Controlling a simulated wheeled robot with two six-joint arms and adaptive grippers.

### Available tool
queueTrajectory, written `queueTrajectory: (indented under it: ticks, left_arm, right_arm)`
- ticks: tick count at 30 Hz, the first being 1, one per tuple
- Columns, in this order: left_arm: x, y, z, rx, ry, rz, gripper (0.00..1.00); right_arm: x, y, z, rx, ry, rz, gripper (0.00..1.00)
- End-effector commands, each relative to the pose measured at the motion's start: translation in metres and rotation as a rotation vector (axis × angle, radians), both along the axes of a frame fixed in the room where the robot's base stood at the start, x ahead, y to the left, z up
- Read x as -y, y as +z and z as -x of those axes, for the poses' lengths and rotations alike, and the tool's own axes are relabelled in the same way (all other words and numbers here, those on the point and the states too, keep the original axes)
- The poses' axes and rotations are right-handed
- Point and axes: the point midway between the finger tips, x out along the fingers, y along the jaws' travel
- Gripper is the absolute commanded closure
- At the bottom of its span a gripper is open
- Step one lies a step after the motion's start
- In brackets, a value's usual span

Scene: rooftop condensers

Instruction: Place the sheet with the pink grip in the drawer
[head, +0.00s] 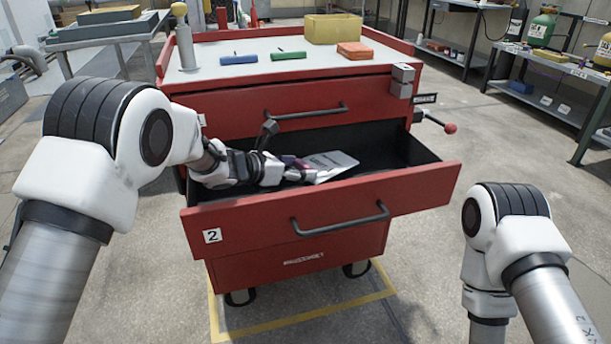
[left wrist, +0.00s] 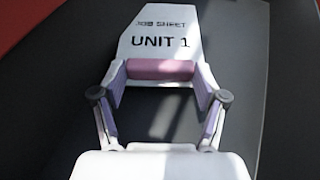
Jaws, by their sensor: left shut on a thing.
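The job sheet (head: 331,161) is a pale plate with a pink grip (head: 301,163), inside the open drawer (head: 330,212) of the red cart. In the left wrist view the sheet (left wrist: 160,42) reads "UNIT 1", and its pink grip (left wrist: 161,69) lies between my fingers. My left gripper (head: 290,166) is shut on the grip, with the sheet over the dark drawer floor (left wrist: 60,75). I cannot tell whether the sheet touches the floor. My right arm shows at the lower right of the head view, but its gripper is out of view.
The drawer's right part is empty. A shut drawer (head: 240,115) is above the open one. Shelves (head: 540,95) stand at right.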

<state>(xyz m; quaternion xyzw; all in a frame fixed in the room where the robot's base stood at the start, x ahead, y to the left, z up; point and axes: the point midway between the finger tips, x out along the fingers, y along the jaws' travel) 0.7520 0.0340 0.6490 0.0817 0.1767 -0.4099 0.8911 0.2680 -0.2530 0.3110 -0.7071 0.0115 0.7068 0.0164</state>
Motion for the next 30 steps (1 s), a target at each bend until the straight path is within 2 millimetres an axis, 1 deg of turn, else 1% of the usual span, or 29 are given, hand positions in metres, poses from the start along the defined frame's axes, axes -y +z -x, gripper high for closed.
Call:
queueTrajectory:
  ticks: [1,3,4,11,14,15,17,26,29,30]
  left_arm:
    - [0.007,-0.008,-0.005,-0.001,-0.003,-0.001,0.63]
    - [0.014,-0.018,-0.01,-0.001,-0.003,-0.001,0.63]
    - [0.016,-0.02,-0.012,0.0,-0.002,0.0,0.63]
    - [0.018,-0.02,-0.014,-0.002,-0.001,0.0,0.63]
    - [0.018,-0.023,-0.014,0.0,-0.001,0.0,0.63]
    - [0.018,-0.023,-0.014,-0.001,-0.001,-0.001,0.24]
    - [0.018,-0.022,-0.014,-0.001,-0.001,-0.001,0.03]
    - [0.018,-0.021,-0.014,-0.001,-0.001,-0.001,0.03]
    - [0.017,-0.017,-0.014,0.0,-0.001,0.0,0.03]
    - [0.014,-0.016,-0.012,-0.002,-0.001,0.0,0.03]
  right_arm:
    - [0.0,-0.004,0.0,0.0,0.0,0.0,1.0]
    - [0.0,-0.009,0.0,0.0,0.0,0.0,1.0]
    - [0.0,-0.01,0.0,0.0,0.0,0.0,1.0]
    - [0.0,-0.008,0.0,0.0,0.0,0.0,1.0]
    - [0.0,-0.011,0.0,0.0,0.0,0.0,1.0]
    - [0.0,-0.012,0.0,0.0,0.0,0.0,1.0]
    - [0.0,-0.011,0.0,0.0,0.0,0.0,1.0]
    - [0.0,-0.01,0.0,0.0,0.0,0.0,1.0]
    - [0.0,-0.006,0.0,0.0,0.0,0.0,1.0]
    - [0.0,-0.006,0.0,0.0,0.0,0.0,1.0]
